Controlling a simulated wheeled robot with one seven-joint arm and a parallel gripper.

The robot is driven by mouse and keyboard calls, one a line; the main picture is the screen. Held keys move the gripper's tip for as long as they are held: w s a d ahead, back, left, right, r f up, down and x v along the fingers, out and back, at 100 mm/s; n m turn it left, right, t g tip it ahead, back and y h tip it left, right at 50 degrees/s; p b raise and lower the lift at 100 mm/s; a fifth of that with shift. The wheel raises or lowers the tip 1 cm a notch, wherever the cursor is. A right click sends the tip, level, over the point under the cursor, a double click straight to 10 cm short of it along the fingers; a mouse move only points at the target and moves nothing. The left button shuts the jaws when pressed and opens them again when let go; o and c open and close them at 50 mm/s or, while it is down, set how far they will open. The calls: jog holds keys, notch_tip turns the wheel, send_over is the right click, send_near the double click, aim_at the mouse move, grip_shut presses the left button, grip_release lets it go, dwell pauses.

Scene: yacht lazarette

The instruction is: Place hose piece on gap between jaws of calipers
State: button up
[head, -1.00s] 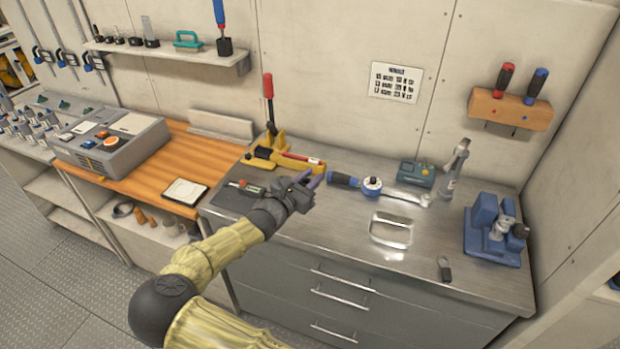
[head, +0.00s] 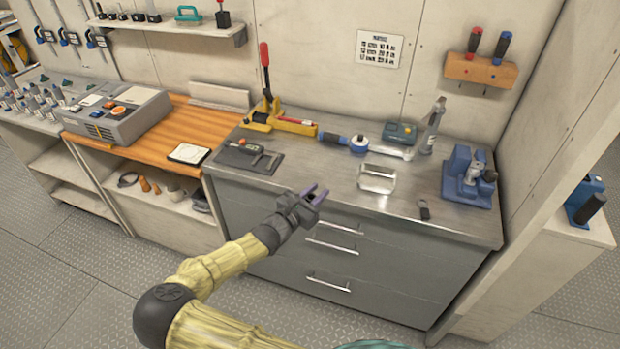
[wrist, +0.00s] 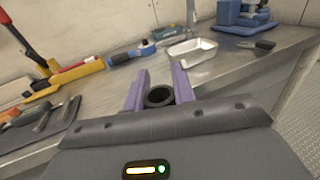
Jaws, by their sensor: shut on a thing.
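A short black hose piece (wrist: 159,97) sits between the two purple fingers of my gripper (wrist: 159,86) in the wrist view, its round open end showing. In the head view my gripper (head: 316,192) is in front of the steel counter's front edge, to the right of a dark mat; the hose piece is too small to make out there. What looks like the calipers (head: 252,149) lies on the dark mat (head: 262,167) at the counter's left end. They show partly at the wrist view's left edge (wrist: 45,115). Their jaw gap is too small to make out.
Behind the mat is a yellow tool with a red handle (head: 265,70). A torque wrench (head: 358,144), a metal tray (head: 377,179), a small dark clip-like tool (head: 424,210) and a blue vise (head: 468,180) stand farther right. The counter between mat and tray is clear.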

jog(key=s+d+f+m+g+h, duration=0.2)
jog(key=s+d+f, duration=0.9)
jog(key=s+d, duration=0.2)
jog(key=shift+s+f+h, duration=0.15)
jog(key=shift+f+h, duration=0.1)
jog(key=shift+h, duration=0.15)
jog(key=shift+d, duration=0.1)
